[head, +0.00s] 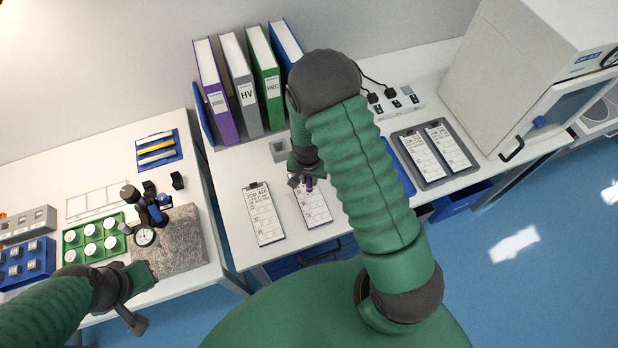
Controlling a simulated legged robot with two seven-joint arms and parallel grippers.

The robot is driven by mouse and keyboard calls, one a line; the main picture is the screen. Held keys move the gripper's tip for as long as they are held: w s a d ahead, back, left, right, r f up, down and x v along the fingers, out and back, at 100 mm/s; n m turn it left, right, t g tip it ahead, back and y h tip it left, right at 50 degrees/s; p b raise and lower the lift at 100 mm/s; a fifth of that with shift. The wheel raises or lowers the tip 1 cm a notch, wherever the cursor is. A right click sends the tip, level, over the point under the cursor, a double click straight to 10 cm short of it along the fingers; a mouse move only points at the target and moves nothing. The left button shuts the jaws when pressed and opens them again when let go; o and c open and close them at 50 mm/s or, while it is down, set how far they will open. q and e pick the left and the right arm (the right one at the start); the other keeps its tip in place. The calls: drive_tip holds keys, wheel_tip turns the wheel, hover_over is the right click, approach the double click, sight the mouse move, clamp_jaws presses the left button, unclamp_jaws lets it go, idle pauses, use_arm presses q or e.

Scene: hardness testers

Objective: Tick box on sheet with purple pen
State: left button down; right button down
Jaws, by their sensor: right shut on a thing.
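My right gripper (306,182) is shut on the purple pen (309,185), which shows only as a small purple piece below the dark fingers. It is over the upper part of a white job sheet on a clipboard (318,210). Whether the pen tip touches the paper cannot be told. A second job sheet (264,214) with printed boxes lies just to the left. My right arm hides part of the table behind it. My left gripper (143,298) is low at the left, by the front edge of the left table; its finger opening is unclear.
A granite block (185,245) with a dial gauge (146,236) stands near my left gripper, beside a green tray (122,222) of round samples. Upright binders (245,92) stand at the back. A grey tray (464,177) with two more sheets lies right of my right arm.

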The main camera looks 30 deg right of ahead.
drive_tip(key=shift+r+p, duration=1.95)
drive_tip(key=shift+r, duration=0.75)
